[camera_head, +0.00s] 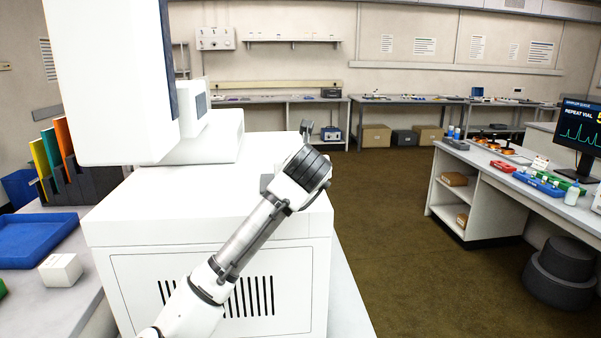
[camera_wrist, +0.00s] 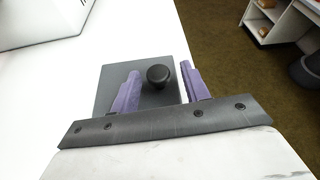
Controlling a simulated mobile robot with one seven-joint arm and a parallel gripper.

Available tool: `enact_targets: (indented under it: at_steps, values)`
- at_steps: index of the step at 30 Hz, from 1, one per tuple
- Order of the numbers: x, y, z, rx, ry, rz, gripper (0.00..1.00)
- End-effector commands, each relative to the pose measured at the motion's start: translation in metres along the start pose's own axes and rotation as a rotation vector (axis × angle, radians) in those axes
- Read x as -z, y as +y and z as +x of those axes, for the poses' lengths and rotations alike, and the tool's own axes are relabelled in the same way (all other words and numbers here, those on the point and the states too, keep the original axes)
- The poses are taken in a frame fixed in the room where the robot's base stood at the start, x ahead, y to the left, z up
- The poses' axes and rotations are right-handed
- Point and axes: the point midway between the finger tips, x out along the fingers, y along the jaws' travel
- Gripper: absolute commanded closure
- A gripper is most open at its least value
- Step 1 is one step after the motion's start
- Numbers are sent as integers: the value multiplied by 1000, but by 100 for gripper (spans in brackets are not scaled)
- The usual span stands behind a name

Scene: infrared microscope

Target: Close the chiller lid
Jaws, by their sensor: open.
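A dark grey square plate (camera_wrist: 107,88) with a round black knob (camera_wrist: 159,75) shows in the wrist view on a white surface; it looks like the chiller lid. My gripper (camera_wrist: 160,69) is open, with one purple finger on each side of the knob. A gap shows between the knob and each finger; I cannot tell how high the fingers are above the plate. In the head view my arm reaches over the white instrument, and its wrist hides the gripper's fingers. A small grey patch (camera_head: 266,183) beside the wrist may be the plate. I cannot tell whether the lid is seated.
The tall white instrument head (camera_head: 110,80) stands left of my arm. A blue tray (camera_head: 35,240) and a small white box (camera_head: 60,270) lie on the left bench.

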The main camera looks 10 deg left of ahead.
Motion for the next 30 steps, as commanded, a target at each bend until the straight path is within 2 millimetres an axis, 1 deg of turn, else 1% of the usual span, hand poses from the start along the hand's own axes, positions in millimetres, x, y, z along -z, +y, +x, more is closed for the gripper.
enact_targets:
  at_steps: [2, 5, 8, 15, 19, 24, 30]
  values:
    - [0, 0, -4, 0, -2, 0, 54]
    - [1, 0, -16, 0, -4, 0, 54]
    - [2, 0, -36, 1, -5, 1, 54]
    - [2, 0, -92, 1, -5, 2, 54]
    - [2, 0, -116, 1, -4, 2, 54]
    - [1, 0, -134, 1, -1, 1, 54]
    - [0, 0, -138, 1, 0, 0, 54]
